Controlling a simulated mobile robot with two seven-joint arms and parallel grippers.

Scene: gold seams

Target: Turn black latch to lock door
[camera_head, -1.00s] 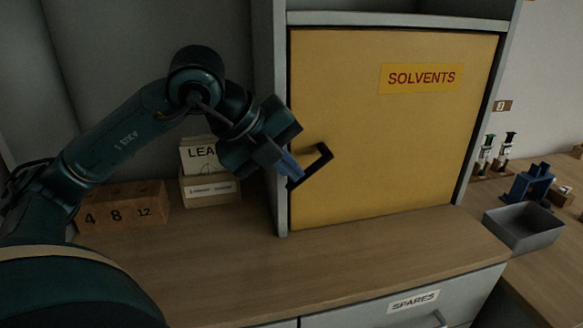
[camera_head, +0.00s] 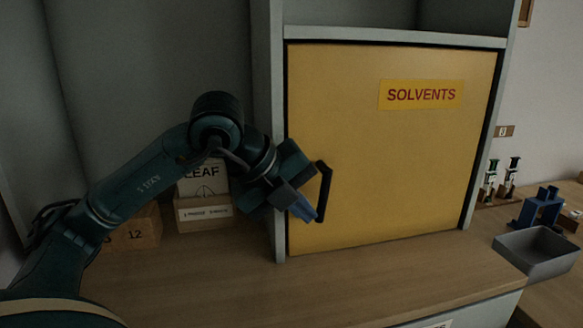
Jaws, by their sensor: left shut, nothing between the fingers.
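The yellow cabinet door (camera_head: 400,160) with a SOLVENTS label (camera_head: 421,95) looks closed in its grey frame. The black latch (camera_head: 325,190) is at the door's left edge and stands close to upright. My left gripper (camera_head: 308,212), with blue fingertips, is shut and empty at the lower left of the latch. I cannot tell whether the fingers touch the latch. My right gripper is not in view.
A box marked LEAF (camera_head: 203,180) and a wooden block with numbers (camera_head: 137,232) stand left of the cabinet, behind my left arm. A grey tray (camera_head: 537,250) and a blue stand (camera_head: 540,208) are at the right. The wooden counter (camera_head: 330,285) before the door is clear.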

